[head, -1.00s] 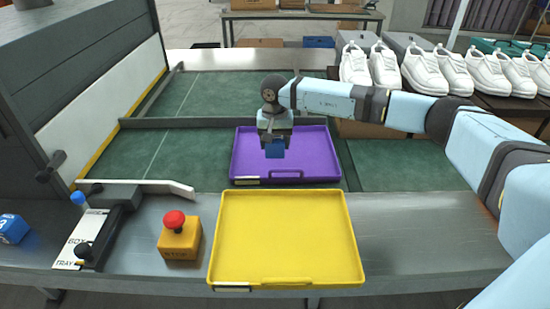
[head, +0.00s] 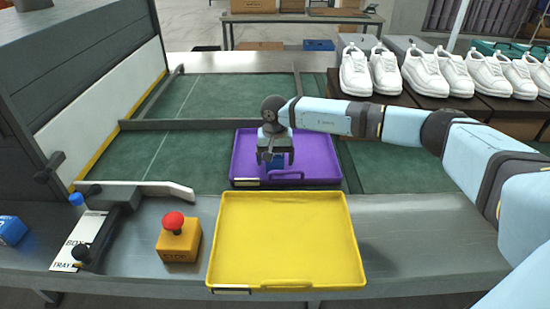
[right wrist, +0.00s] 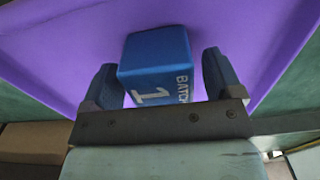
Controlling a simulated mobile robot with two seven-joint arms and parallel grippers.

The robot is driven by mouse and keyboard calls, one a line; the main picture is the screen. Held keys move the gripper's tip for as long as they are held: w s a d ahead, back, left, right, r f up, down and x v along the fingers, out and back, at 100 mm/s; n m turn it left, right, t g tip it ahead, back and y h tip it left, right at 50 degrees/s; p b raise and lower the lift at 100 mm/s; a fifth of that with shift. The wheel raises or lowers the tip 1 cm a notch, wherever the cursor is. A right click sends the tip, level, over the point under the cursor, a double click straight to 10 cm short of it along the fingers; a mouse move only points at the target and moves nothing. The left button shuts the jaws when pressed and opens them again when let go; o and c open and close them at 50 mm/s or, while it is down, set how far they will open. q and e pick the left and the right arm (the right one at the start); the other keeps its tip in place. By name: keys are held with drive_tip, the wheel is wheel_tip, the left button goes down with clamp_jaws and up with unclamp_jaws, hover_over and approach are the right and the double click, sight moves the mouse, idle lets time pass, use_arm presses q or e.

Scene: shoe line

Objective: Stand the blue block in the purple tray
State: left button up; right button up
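The purple tray (head: 318,155) lies on the green conveyor behind the yellow tray. The blue block (head: 277,162) is low in the purple tray, near its front edge, partly hidden by my right gripper (head: 277,166). In the right wrist view the blue block (right wrist: 155,62) sits between the two fingers, with white "BATCH 1" lettering on it and purple tray floor (right wrist: 60,35) around it. The fingers are spread to either side of the block, with small gaps showing. The block appears upright on the tray floor. My left gripper is not in view.
The empty yellow tray (head: 285,240) is on the metal counter in front. A red stop button on an orange box (head: 179,240) stands left of it. Another blue block (head: 12,230) is at the far left. White shoes (head: 425,70) stand on boxes at the back right.

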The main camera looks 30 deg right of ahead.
drive_tip(key=shift+r, duration=0.15)
wheel_tip(320, 180, up, 12)
drive_tip(key=p, duration=0.2)
idle(0.4)
idle(0.3)
